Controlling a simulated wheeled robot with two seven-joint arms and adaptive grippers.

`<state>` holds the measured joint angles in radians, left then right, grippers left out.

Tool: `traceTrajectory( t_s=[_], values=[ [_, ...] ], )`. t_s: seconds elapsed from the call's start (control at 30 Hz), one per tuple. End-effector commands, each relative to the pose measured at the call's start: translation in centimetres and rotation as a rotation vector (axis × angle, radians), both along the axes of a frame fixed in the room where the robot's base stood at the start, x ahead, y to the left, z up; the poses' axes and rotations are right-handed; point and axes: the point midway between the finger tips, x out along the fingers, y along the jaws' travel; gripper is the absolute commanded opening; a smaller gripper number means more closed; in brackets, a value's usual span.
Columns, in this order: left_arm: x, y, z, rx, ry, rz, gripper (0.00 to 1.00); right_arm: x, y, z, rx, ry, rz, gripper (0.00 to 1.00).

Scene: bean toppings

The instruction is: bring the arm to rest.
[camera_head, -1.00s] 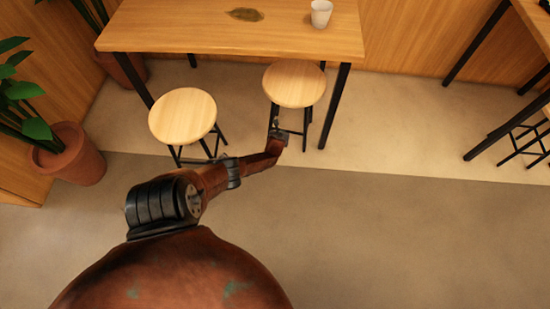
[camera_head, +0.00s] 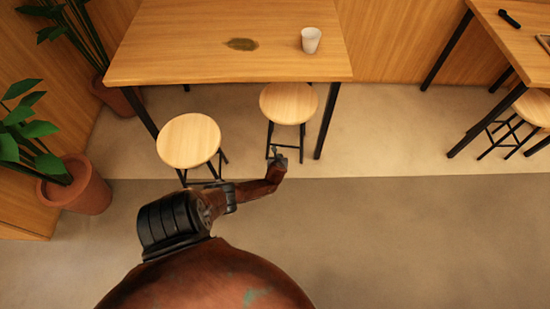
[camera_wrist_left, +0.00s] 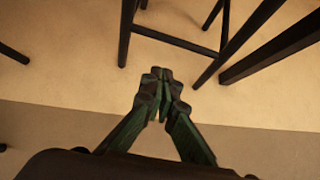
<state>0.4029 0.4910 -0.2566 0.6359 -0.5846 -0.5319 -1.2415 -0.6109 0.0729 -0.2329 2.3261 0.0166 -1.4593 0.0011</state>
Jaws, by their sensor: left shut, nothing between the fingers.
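My left gripper (camera_head: 278,153) is at the end of my rust-coloured arm, in front of the right-hand stool (camera_head: 289,103) and lower than its seat. In the left wrist view my left gripper (camera_wrist_left: 162,82) has its fingertips together with nothing between them. It points toward the stool's dark legs (camera_wrist_left: 172,40), apart from them as far as I can tell. My right gripper is not in view.
A wooden table (camera_head: 190,45) bears a white cup (camera_head: 311,39) and a dark brownish patch (camera_head: 241,44). Another stool (camera_head: 188,140) stands left. A potted plant (camera_head: 76,187) is at far left. A second table (camera_head: 510,40) is at right. Floor (camera_head: 420,230) at lower right is clear.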

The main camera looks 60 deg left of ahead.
Motion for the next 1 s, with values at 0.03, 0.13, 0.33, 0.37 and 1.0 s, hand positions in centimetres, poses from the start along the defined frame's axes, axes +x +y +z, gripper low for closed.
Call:
traceTrajectory(
  t_s=[0.03, 0.13, 0.33, 0.37, 1.0],
  values=[
    [-0.1, -0.4, 1.1, 0.000, -0.004, -0.001, 0.00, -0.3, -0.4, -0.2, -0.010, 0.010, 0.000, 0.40],
    [-0.3, -0.8, 1.3, 0.000, -0.003, -0.001, 0.00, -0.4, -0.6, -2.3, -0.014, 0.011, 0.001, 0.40],
    [-0.9, -1.4, 2.0, 0.000, -0.001, -0.001, 0.00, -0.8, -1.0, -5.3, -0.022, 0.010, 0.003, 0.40],
    [-1.0, -1.5, 2.0, 0.001, -0.001, 0.000, 0.00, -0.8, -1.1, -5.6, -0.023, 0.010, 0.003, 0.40],
    [-5.0, -5.5, -0.1, -0.112, -0.060, 0.128, 0.00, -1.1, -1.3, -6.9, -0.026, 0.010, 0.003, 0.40]
  ],
)
